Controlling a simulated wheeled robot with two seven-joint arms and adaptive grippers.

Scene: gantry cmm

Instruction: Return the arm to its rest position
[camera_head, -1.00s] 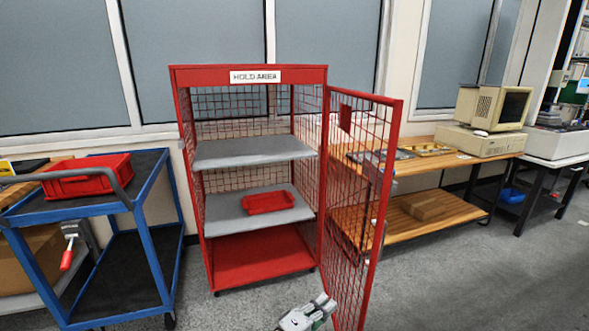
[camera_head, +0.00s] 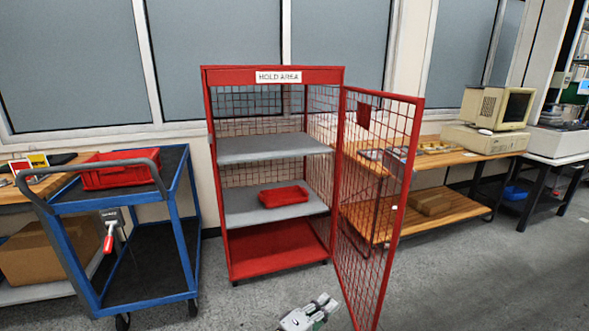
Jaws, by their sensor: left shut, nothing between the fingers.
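My left gripper (camera_head: 322,304) shows at the bottom middle of the head view, low in front of the red cage cabinet (camera_head: 272,76). It is shut and empty, apart from the cabinet and just left of its open mesh door (camera_head: 378,200). Most of the left arm is below the picture. My right gripper is not in the view.
The cabinet, marked HOLD AREA, holds a red tray (camera_head: 284,196) on its middle shelf. A blue cart (camera_head: 170,215) with a red bin (camera_head: 118,170) stands at left. A wooden bench (camera_head: 455,158) with an old computer (camera_head: 492,108) stands at right. Grey floor (camera_head: 490,285) is clear at front right.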

